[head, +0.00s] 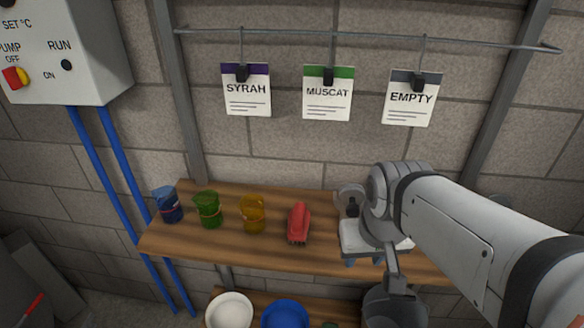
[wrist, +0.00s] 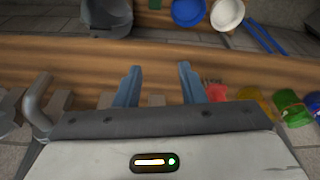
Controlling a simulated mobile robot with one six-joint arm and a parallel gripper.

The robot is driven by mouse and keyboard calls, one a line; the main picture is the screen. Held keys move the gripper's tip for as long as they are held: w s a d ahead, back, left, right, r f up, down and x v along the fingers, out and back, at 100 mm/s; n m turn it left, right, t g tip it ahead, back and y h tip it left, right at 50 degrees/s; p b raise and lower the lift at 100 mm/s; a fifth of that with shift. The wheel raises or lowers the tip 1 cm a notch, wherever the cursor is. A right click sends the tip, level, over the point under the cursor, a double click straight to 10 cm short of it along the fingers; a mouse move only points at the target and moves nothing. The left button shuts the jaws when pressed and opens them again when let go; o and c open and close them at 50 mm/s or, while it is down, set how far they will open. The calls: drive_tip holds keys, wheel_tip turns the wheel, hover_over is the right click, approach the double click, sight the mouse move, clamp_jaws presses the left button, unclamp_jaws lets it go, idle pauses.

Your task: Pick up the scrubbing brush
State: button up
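The scrubbing brush (head: 298,222) has a red top and lies on the wooden shelf (head: 250,262), right of a yellow item. In the wrist view its red part (wrist: 216,92) shows just right of the fingers, partly hidden by my gripper body. My gripper (head: 364,262) is over the shelf, to the right of the brush in the head view. In the wrist view my gripper (wrist: 158,72) has its two blue fingers spread apart, with only shelf wood seen between them.
Blue (head: 169,205), green (head: 208,209) and yellow (head: 252,214) items stand left of the brush. Below are a white bowl (head: 229,311), a blue bowl (head: 285,315) and a grey bucket (head: 395,308). Labelled cards (head: 327,98) hang from a rail against the block wall.

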sight(299, 212)
drive_tip(key=shift+o, duration=0.4)
drive_tip(key=shift+o, duration=0.8)
drive_tip(key=shift+w+a, duration=0.2)
drive_tip(key=shift+w, duration=0.05)
drive_tip(key=o, duration=0.4)
drive_tip(key=shift+m+t+h, duration=0.4)
drive_tip(key=shift+m, duration=0.1)
drive_tip(key=w+a, duration=0.1)
drive_tip(key=w, duration=0.1)
drive_tip(key=w+a, duration=0.1)
drive_tip(key=w, duration=0.2)
drive_tip(key=w+a, duration=0.1)
drive_tip(key=w, duration=0.1)
drive_tip(key=shift+w+a+r, duration=0.2)
drive_tip(key=shift+w+a, duration=0.1)
drive_tip(key=shift+a, duration=0.05)
drive_tip(key=shift+o, duration=1)
drive_tip(key=shift+m+t, duration=0.5)
drive_tip(key=w+a, duration=0.4)
drive_tip(key=w, duration=0.1)
drive_tip(key=w+a+f, duration=0.1)
drive_tip(key=w+a, duration=0.1)
drive_tip(key=a, duration=0.1)
drive_tip(key=shift+w+f+p, duration=0.1)
drive_tip(key=shift+w+p, duration=0.15)
drive_tip(key=shift+p, duration=0.1)
drive_tip(key=shift+s+d+x, duration=0.1)
drive_tip(key=shift+x, duration=1.8)
drive_tip(key=shift+s+d+x, duration=0.15)
drive_tip(key=shift+x, duration=1.75)
